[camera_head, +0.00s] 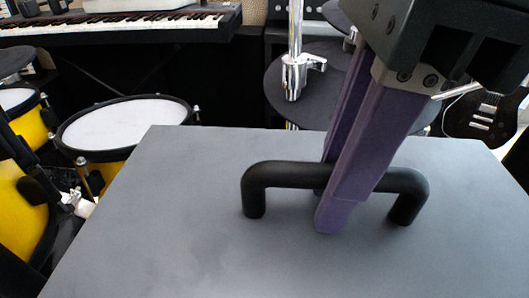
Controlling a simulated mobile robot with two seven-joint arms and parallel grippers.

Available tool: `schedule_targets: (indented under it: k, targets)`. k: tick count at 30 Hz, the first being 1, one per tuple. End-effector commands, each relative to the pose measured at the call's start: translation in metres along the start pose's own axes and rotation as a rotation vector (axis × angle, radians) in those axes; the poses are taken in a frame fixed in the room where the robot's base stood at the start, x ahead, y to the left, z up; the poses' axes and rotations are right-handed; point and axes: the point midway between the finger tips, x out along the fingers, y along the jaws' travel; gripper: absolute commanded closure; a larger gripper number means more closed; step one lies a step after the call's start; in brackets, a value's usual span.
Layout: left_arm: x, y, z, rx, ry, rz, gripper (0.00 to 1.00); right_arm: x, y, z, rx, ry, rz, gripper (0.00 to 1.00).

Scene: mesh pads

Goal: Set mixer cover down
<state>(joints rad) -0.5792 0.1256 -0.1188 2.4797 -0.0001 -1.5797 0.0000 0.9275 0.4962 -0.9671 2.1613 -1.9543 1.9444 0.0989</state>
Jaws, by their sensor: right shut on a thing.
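The mixer cover (180,220) is a flat grey panel that fills the lower part of the head view. A black bar handle (280,175) stands up from its top, with a foot at each end. My right gripper (330,205) comes down from the upper right, and its two purple fingers are shut on the handle, right of its middle. The cover's near and side edges run out of view, and what lies under it is hidden. My left gripper is not in view.
Behind the cover are a keyboard (120,27) at the upper left and yellow drums with white heads (122,122) at the left. Dark round pads and a chrome stand (295,72) are behind the handle. A dark guitar (485,115) is at the right.

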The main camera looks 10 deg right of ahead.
Motion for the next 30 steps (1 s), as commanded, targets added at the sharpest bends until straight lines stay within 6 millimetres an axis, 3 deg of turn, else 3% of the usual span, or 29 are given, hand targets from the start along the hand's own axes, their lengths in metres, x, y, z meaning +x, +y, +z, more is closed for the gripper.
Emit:
schedule_targets:
  k: [13,16,23,30]
  targets:
    - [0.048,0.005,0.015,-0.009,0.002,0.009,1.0,0.125,0.001,-0.016,0.004,0.003,0.004,1.0]
    - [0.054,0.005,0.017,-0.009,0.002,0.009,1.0,0.141,0.001,-0.018,0.003,0.002,0.002,1.0]
    - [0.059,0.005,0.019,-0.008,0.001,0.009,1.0,0.157,0.001,-0.02,0.002,0.001,0.001,1.0]
    - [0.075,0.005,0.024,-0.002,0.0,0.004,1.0,0.192,0.001,-0.024,0.002,0.002,0.002,1.0]
